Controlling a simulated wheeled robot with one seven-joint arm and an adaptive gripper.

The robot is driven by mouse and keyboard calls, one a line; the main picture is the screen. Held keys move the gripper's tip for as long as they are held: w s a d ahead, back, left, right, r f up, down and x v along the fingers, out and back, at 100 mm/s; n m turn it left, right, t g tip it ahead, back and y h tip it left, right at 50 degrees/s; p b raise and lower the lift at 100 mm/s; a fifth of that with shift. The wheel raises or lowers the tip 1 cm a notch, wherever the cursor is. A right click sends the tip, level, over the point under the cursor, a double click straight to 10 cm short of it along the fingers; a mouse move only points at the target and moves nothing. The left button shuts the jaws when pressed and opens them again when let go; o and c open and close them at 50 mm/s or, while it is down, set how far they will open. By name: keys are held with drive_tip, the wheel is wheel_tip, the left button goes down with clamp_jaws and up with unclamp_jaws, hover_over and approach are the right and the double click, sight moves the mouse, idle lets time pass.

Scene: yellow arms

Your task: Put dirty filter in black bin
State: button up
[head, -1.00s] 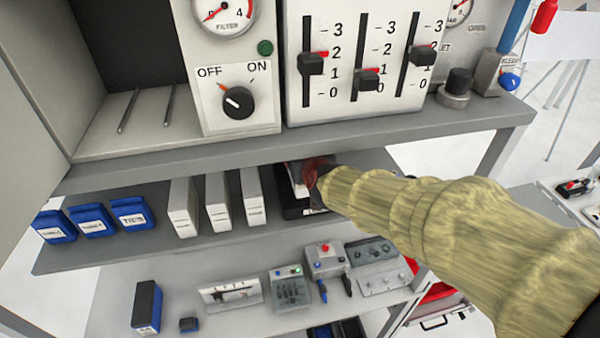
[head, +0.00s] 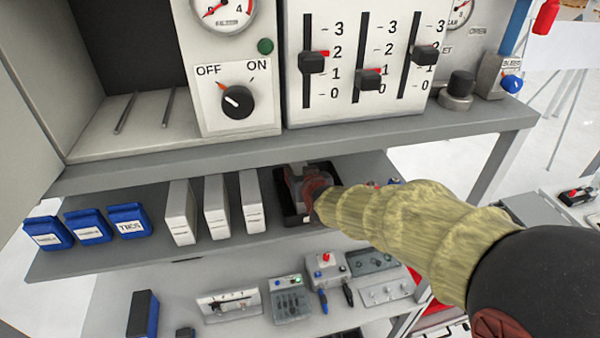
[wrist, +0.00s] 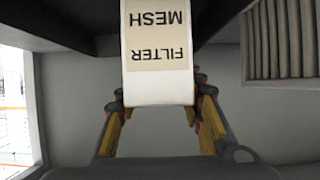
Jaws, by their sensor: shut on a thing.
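The black bin (head: 288,212) sits on the middle shelf, right of the white boxes. My gripper (head: 308,186) is at this bin at the end of my yellow-sleeved arm, pointing into or over it; its fingers are mostly hidden in the head view. In the wrist view my gripper (wrist: 160,98) is shut on a white block, the filter (wrist: 158,50), with an upside-down label reading FILTER MESH. Its far end runs out of the picture. I cannot tell whether it touches the bin floor, and no dirt shows on its visible face.
White boxes (head: 216,208) and blue packs (head: 128,220) stand left of the bin. The upper shelf (head: 330,140) with switch and slider panels overhangs closely. Small devices (head: 290,300) lie on the lower shelf. A ribbed grey-brown surface (wrist: 282,40) shows in the wrist view.

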drive_tip(key=shift+f, duration=0.15)
drive_tip(key=o, duration=1.3)
drive_tip(key=shift+s+r, duration=0.15)
drive_tip(key=shift+r, duration=0.2)
drive_tip(key=v, duration=1.2)
drive_tip(key=s+d+m+g+h, duration=0.1)
drive_tip(key=s+d+g, duration=0.1)
drive_tip(key=s+d, duration=0.4)
drive_tip(key=s+d+m+g+h, duration=0.1)
drive_tip(key=s+d+g, duration=0.1)
drive_tip(key=s+d, duration=0.5)
drive_tip(key=s+d+m+g+h, duration=0.1)
drive_tip(key=s+d, duration=0.5)
drive_tip(key=s, duration=0.7)
drive_tip(key=shift+s+d+f+g+h, duration=0.15)
drive_tip(key=shift+s+f+g+h, duration=0.15)
drive_tip(key=shift+g, duration=0.6)
